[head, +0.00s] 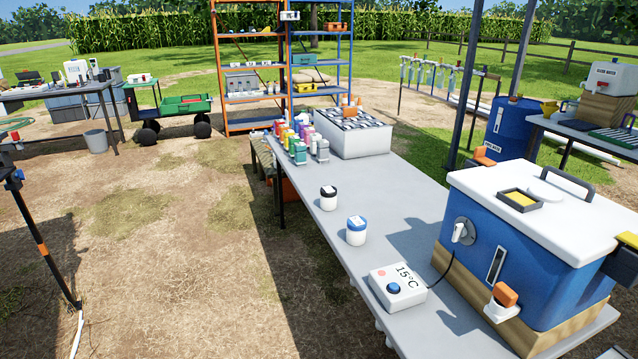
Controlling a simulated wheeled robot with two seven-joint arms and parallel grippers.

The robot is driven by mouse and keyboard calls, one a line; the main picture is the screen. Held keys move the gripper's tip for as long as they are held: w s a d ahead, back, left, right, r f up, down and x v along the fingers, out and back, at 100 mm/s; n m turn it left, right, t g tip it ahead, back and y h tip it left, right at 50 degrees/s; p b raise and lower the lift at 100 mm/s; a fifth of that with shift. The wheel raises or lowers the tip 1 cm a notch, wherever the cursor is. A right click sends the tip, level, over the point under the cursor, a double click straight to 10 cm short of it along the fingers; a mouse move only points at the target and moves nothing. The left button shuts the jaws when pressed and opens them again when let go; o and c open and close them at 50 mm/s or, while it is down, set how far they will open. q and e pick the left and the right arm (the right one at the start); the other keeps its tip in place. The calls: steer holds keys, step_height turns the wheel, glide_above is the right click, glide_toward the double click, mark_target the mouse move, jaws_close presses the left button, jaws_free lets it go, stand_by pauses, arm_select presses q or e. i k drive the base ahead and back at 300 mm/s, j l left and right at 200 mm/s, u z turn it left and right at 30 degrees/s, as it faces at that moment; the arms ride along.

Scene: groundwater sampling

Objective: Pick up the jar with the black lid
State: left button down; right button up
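The jar with the black lid (328,200) is a small white jar. It stands upright on the long grey table (400,185), near the table's left edge. A second white jar with a blue lid (356,231) stands a little nearer to me and to the right, apart from the first. I cannot make out either of my grippers in the head view, and nothing is touching the black-lidded jar.
A white control box marked 15°C (397,288) and a large blue cooler with a white lid (530,250) occupy the near end. Several coloured bottles (300,140) and a grey bin (352,137) stand farther back. Bare tabletop surrounds the jars; open ground (190,250) lies left.

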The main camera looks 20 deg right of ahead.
mark_target(328, 193)
steer(key=i+z, duration=0.15)
steer(key=i, duration=0.45)
steer(key=i+j+z, duration=0.2)
steer(key=i, duration=0.45)
steer(key=i+j+z, duration=0.15)
steer(key=i, duration=0.45)
